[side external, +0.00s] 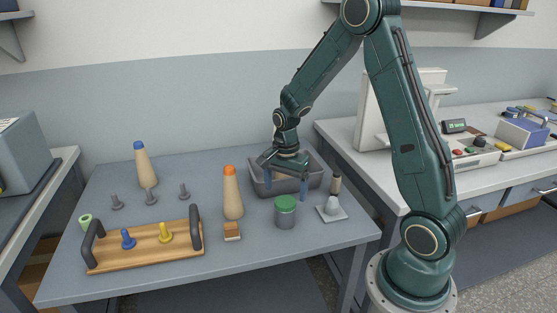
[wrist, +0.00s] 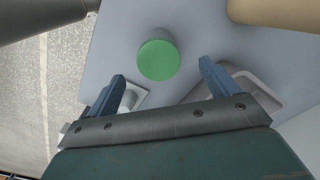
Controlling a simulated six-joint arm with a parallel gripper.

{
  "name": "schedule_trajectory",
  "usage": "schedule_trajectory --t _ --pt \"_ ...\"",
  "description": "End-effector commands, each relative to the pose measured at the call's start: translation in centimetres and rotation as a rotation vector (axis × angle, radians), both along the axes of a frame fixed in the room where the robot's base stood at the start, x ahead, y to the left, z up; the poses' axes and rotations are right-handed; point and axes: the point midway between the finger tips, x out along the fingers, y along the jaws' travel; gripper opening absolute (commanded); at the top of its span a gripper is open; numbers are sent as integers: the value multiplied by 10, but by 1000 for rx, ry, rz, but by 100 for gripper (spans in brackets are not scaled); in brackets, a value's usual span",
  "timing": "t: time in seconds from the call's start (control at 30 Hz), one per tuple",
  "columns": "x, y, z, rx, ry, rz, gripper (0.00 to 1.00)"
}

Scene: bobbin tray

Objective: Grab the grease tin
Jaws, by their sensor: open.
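The grease tin (side external: 286,217) is a small grey can with a green lid, upright near the front right of the table. Its green lid (wrist: 157,58) shows from above in the wrist view, a little beyond the fingertips and between their lines. My gripper (side external: 286,186) has its blue fingers spread and pointing down, behind the tin in the side view. The fingers (wrist: 162,72) also show in the wrist view with nothing between them. They look apart from the tin; their exact height above the table is hard to tell.
A grey bin (side external: 318,178) stands behind my gripper. A white-based piece (side external: 331,214) is right of the tin. A wooden tray (side external: 146,249) with dark handles holds blue and yellow pegs.

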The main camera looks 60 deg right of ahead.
Motion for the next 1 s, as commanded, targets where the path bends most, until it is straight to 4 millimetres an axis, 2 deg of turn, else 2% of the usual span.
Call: schedule_trajectory --t 0.13,0.57,1.0 --pt "-1 0 -14 1 2 0 87" --pt "-1 1 -23 1 2 0 87" --pt "-2 1 -65 1 2 0 87"
